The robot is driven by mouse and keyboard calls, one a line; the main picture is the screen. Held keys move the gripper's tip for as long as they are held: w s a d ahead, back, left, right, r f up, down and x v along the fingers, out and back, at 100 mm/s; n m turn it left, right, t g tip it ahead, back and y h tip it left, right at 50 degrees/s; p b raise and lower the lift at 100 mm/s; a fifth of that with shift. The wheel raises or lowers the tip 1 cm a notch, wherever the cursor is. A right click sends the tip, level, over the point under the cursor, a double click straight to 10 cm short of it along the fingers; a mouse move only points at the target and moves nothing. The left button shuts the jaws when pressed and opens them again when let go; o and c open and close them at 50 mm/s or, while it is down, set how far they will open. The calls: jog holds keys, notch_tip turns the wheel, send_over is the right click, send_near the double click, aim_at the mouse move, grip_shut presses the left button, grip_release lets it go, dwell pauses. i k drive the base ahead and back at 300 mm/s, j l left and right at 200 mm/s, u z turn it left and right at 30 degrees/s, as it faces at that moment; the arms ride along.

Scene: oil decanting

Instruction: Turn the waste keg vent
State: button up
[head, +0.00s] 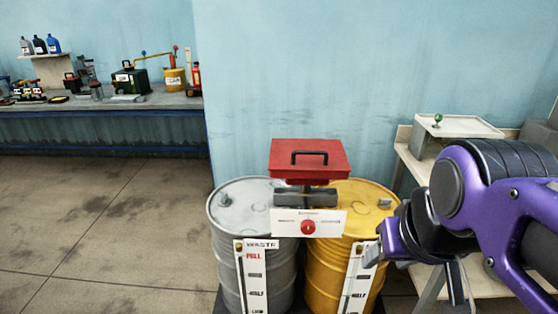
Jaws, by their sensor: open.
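The waste keg (228,228) is a grey steel drum with a white level strip (252,275) marked WASTE, FULL, HALF and LOW. A small raised fitting (225,200) sits on the left of its lid and may be the vent; it is too small to read how it is turned. My gripper (372,254) is at the right, purple and black, in front of the yellow drum (330,265). It is open, with nothing seen between its jaws, and well to the right of the waste keg. Its far finger is partly hidden.
A red box lid with a black handle (310,158) and a white panel with a red knob (308,227) stand between the drums. A bench (60,103) with cans and tools lines the left wall. A side table (412,165) stands behind my arm. The left floor is clear.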

aim_at(224, 200)
jog(key=i+j, duration=0.2)
jog(key=j, duration=0.15)
jog(key=i+j, duration=0.15)
jog(key=j, duration=0.25)
jog(key=i+j, duration=0.2)
jog(key=j, duration=0.15)
jog(key=i+j, duration=0.15)
jog(key=j, duration=0.25)
